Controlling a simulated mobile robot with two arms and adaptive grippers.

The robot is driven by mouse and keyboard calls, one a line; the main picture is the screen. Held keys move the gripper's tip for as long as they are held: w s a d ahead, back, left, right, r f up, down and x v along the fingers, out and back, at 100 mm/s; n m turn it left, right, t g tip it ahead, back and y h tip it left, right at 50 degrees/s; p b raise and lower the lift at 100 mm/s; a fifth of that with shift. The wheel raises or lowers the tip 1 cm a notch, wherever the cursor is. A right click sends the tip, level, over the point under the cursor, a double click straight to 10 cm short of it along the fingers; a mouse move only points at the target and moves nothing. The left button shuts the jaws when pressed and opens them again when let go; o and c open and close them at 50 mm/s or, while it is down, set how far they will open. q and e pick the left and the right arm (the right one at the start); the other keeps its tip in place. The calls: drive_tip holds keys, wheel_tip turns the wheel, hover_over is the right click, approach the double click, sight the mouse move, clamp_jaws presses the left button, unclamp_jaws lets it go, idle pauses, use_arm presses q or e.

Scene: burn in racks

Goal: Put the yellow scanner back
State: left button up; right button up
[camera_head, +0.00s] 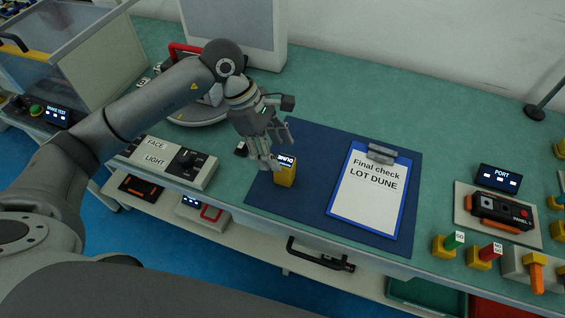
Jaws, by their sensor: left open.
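A small yellow device with a dark lit display, which looks like the yellow scanner (286,177), stands on the dark blue mat (310,150), near its left front part. My left gripper (278,160) comes in from the upper left. Its open fingers are right at the scanner's upper left side and overlap it in the picture. I cannot tell whether they touch it. My right gripper is out of view.
A clipboard (368,190) reading "Final check LOT DUNE" lies on the mat's right half. A control box (170,160) labelled FACE and LIGHT sits to the left.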

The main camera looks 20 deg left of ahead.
use_arm(q)
drive_tip(key=v, duration=0.5)
drive_tip(key=shift+r, duration=0.15)
idle(0.3)
